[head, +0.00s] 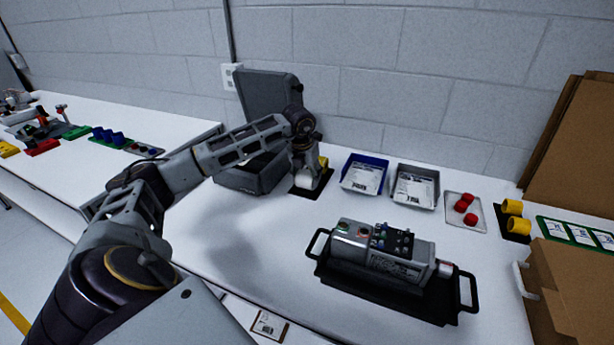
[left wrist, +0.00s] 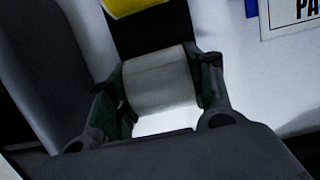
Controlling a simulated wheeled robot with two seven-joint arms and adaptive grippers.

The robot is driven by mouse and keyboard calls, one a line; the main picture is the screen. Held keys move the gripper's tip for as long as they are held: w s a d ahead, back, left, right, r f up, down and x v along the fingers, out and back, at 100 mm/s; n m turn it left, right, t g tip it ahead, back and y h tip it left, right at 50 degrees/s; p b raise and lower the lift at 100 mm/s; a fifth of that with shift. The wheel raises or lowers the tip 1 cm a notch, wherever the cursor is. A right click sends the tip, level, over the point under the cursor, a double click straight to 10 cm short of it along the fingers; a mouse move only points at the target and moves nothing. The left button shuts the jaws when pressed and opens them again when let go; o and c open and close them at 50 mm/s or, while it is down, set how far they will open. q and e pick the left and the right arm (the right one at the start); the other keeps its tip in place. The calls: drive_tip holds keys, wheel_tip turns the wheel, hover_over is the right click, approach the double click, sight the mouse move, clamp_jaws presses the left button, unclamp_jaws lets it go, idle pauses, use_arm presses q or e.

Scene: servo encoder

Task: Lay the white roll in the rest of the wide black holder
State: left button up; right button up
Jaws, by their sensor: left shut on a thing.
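The white roll (head: 304,182) is between the fingers of my left gripper (head: 305,174), which is shut on it. In the left wrist view the roll (left wrist: 160,80) lies crosswise between the two fingertips of the gripper (left wrist: 162,85). A flat black holder (head: 312,192) is beneath and around the gripper, with a yellow piece (head: 323,162) at its back. The holder's dark surface (left wrist: 150,35) and the yellow piece (left wrist: 135,7) also show in the left wrist view. I cannot tell whether the roll touches the holder. My right gripper is not in view.
A grey open case (head: 240,180) stands close left of the gripper. A blue bin (head: 364,174) and a grey bin (head: 414,187) are to the right. A black handled tray (head: 440,305) with a device is in front. Another black holder (head: 513,237) carries yellow rolls.

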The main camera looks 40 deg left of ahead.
use_arm(q)
drive_tip(key=o, duration=1.1)
drive_tip(key=shift+o, duration=0.2)
drive_tip(key=a+v, duration=0.1)
drive_tip(key=v, duration=1.1)
drive_tip(key=shift+d, duration=0.45)
